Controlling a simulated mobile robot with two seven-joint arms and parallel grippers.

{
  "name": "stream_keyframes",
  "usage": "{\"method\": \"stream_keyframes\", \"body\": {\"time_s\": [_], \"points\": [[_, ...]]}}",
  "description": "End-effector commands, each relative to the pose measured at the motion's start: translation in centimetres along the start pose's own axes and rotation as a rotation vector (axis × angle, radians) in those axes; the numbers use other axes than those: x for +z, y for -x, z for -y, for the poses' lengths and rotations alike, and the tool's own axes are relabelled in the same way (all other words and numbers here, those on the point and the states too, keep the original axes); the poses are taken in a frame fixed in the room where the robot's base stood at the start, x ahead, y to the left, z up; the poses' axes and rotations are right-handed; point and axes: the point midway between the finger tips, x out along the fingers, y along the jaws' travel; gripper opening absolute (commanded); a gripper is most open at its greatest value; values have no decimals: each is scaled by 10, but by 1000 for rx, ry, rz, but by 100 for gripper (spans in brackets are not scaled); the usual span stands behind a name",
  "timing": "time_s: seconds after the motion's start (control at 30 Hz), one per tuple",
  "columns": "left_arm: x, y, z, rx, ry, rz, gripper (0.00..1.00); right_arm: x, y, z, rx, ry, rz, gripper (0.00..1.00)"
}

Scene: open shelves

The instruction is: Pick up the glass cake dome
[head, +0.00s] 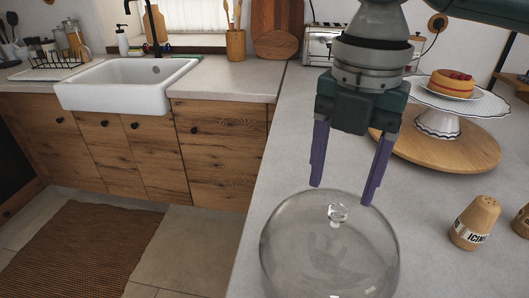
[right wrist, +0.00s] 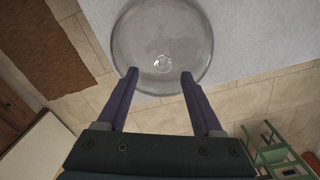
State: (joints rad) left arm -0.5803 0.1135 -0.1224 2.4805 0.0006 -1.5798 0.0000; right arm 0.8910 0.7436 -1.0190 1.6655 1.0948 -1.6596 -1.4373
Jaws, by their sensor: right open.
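The glass cake dome (head: 328,255) is clear and round with a small glass knob on top. It sits on the light grey counter near its front edge, at the bottom of the head view, where its lower part is cut off. It also shows at the top of the right wrist view (right wrist: 165,35). My right gripper (head: 340,195) points down above the dome, its two purple fingers apart and nothing between them. In the right wrist view the knob shows just beyond the open fingertips (right wrist: 158,73). My left gripper is not in view.
A cake (head: 452,84) sits on a white stand (head: 437,123) on a round wooden board (head: 440,152) to the right. An icing shaker (head: 474,222) stands right of the dome. A toaster (head: 320,45) is behind. The counter (head: 290,140) left of the gripper is clear.

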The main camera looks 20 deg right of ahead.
Motion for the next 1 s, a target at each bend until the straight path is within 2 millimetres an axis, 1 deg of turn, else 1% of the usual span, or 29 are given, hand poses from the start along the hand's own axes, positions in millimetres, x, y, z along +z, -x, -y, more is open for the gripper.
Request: {"method": "stream_keyframes", "body": {"time_s": [0.13, 0.23, 0.33, 0.53, 0.57, 1.0], "points": [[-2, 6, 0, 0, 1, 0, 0, 2, -23, 7, -5, -1, -1, 68], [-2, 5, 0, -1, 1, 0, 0, 1, -37, 6, -3, 0, 0, 68], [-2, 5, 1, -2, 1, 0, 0, 2, -43, 6, -2, 1, 1, 68], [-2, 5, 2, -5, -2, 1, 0, 2, -44, 6, -1, 1, 2, 68], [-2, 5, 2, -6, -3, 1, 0, 2, -44, 6, -1, 1, 2, 66], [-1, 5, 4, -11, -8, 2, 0, 2, -43, 6, -1, 1, 2, 16]]}}
